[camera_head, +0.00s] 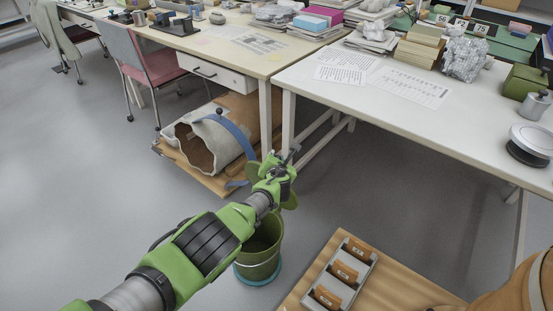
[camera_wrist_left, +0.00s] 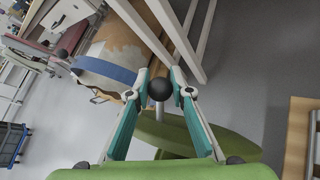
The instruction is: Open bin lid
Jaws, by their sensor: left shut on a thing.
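The bin is a green bucket (camera_head: 262,262) on a blue-green base on the floor, with its top partly uncovered and its inside showing. Its green lid (camera_head: 291,202) is partly hidden behind my left gripper in the head view, and appears lifted and tilted above the bucket. My left gripper (camera_head: 284,160) is over the bin. In the left wrist view its fingers (camera_wrist_left: 160,90) are shut on the lid's black ball knob (camera_wrist_left: 159,89), which sits on a grey stem from the lid (camera_wrist_left: 225,142). My right gripper is not in view.
A white table (camera_head: 460,115) stands at the right. A wooden surface with a grey tray (camera_head: 352,292) of labelled compartments is at lower right. Open floor lies left.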

